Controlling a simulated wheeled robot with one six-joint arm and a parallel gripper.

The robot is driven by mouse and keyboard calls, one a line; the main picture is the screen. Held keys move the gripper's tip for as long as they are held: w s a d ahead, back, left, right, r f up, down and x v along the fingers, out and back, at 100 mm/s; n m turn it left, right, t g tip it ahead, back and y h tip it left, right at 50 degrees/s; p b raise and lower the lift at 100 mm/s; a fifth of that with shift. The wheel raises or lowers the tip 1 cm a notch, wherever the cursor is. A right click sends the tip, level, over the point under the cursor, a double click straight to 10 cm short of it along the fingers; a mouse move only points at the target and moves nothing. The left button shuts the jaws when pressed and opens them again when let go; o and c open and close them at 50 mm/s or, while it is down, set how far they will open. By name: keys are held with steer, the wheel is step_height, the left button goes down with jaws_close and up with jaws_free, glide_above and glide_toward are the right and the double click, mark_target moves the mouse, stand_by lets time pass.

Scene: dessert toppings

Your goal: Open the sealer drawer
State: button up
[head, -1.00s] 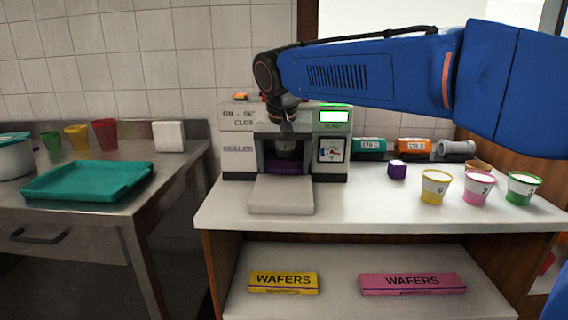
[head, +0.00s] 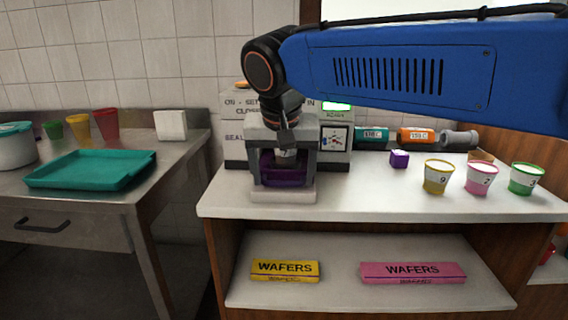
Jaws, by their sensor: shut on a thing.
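The white and grey sealer (head: 233,150) stands at the left of the white counter, with a lit green display at its upper right. Its drawer (head: 268,132), a grey upright frame on a pale base plate, stands out in front of the sealer body. A purple thing (head: 285,178) sits low inside this frame; its top is partly hidden. My gripper (head: 288,142) points down at the top middle of the frame and is shut on the drawer. The exact grip is small and partly hidden by the fingers.
A purple cube (head: 399,159) stands right of the sealer. Numbered yellow (head: 436,178), pink (head: 481,180) and green (head: 526,179) cups stand further right. Teal (head: 372,138) and orange (head: 416,137) canisters lie behind. A teal tray (head: 90,171) is on the left table.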

steer(key=shift+s, duration=1.8)
steer(key=o, duration=1.3)
steer(key=shift+d, duration=0.1)
steer(key=shift+c, duration=0.2)
steer(key=v, duration=1.7)
steer(key=shift+s+r, duration=0.1)
